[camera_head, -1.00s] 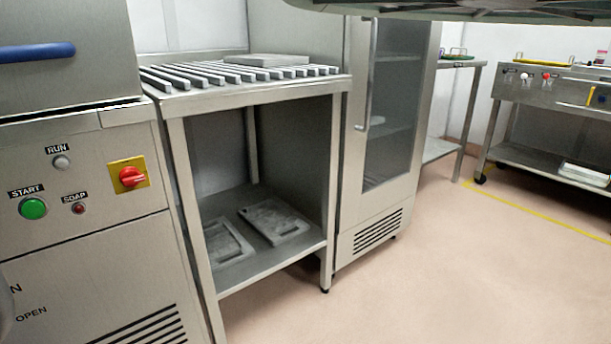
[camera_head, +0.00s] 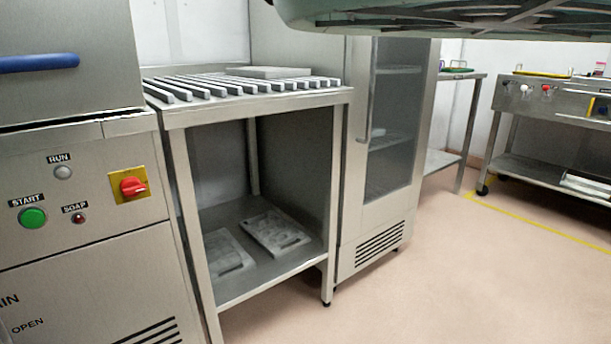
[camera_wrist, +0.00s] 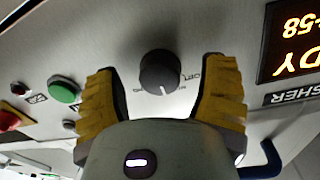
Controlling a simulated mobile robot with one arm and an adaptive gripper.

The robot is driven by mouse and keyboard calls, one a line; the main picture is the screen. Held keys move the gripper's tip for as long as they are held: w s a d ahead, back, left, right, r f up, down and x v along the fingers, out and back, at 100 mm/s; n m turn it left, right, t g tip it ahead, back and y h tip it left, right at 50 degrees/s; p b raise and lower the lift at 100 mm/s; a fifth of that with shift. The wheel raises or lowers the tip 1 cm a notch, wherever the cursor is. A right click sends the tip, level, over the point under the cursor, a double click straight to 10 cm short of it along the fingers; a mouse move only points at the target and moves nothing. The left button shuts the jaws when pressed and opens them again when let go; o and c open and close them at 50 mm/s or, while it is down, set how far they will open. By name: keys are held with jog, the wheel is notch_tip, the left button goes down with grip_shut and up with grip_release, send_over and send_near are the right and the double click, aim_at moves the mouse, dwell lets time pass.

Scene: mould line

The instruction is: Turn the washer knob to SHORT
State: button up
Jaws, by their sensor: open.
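The washer knob (camera_wrist: 160,73) is a round dark knob on the grey washer panel in the wrist view, with a pale pointer mark toward the bottom of the picture. Lettering beside it is partly covered and too small and upturned to read surely. My gripper (camera_wrist: 160,82) is open, one yellow ribbed finger on each side of the knob, with visible gaps. I cannot tell how far the fingertips are from the panel. The knob is out of sight in the head view, which shows another part of the washer panel (camera_head: 110,222).
The green START button (camera_head: 32,218), SOAP light and red switch (camera_head: 131,186) on its yellow plate are on the panel. A lit display (camera_wrist: 290,40) lies right of the knob in the wrist view. A slatted table (camera_head: 250,100) and glass-door cabinet (camera_head: 391,140) stand alongside. Floor at right is clear.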

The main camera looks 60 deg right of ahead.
jog(key=shift+d, duration=0.1)
jog(key=shift+c, duration=0.2)
jog(key=shift+f, duration=0.1)
jog(key=c, duration=1.2)
